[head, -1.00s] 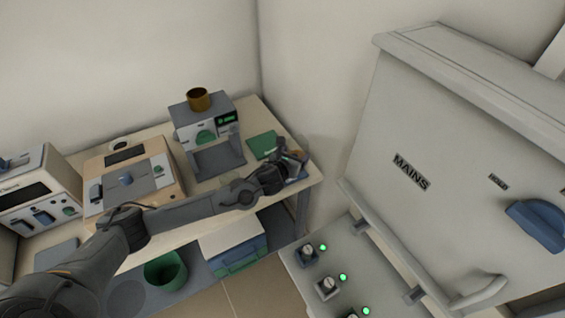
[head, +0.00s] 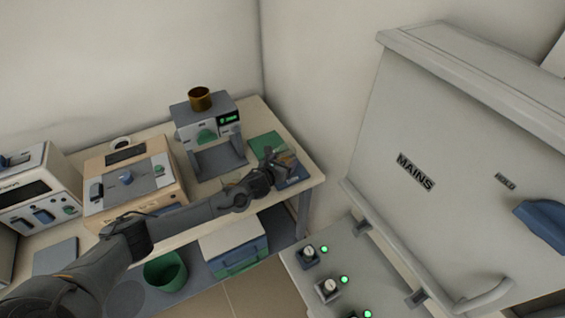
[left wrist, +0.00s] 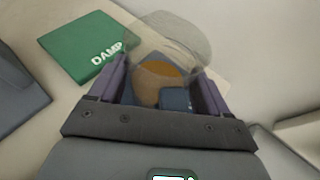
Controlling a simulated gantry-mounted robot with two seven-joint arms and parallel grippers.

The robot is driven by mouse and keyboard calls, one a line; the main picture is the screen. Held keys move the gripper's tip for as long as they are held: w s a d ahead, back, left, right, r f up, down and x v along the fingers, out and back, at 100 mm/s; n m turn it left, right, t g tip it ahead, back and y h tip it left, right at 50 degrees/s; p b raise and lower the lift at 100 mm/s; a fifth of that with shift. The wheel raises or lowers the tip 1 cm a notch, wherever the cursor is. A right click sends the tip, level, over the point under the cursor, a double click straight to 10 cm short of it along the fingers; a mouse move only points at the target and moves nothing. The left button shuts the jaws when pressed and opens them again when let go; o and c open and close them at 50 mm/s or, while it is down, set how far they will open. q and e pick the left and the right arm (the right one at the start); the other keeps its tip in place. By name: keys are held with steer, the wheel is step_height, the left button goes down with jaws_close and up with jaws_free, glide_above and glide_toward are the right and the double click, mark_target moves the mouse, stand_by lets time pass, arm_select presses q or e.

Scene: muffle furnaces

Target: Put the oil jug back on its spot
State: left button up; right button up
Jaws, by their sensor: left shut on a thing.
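The oil jug (left wrist: 158,82) is see-through with amber oil in it, and shows in the left wrist view between my purple fingers. My left gripper (left wrist: 162,88) is shut on it, apparently at its blue handle part (left wrist: 177,98). In the head view my left gripper (head: 280,160) is over the right end of the bench, by a blue pad (head: 294,183). The jug is hard to make out there. I cannot tell whether the jug touches the surface. My right gripper is not in view.
A green mat (head: 262,147) marked DAMP lies beside the gripper. A grey device (head: 207,118) with a brown cup on top (head: 200,98) stands to its left. A tan furnace (head: 130,172) is further left. The MAINS cabinet (head: 455,130) stands at the right.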

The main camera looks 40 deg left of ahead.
arm_select(q)
steer(key=o, duration=1.1)
steer(key=shift+f, duration=0.15)
steer(key=o, duration=0.4)
steer(key=shift+r, duration=0.2)
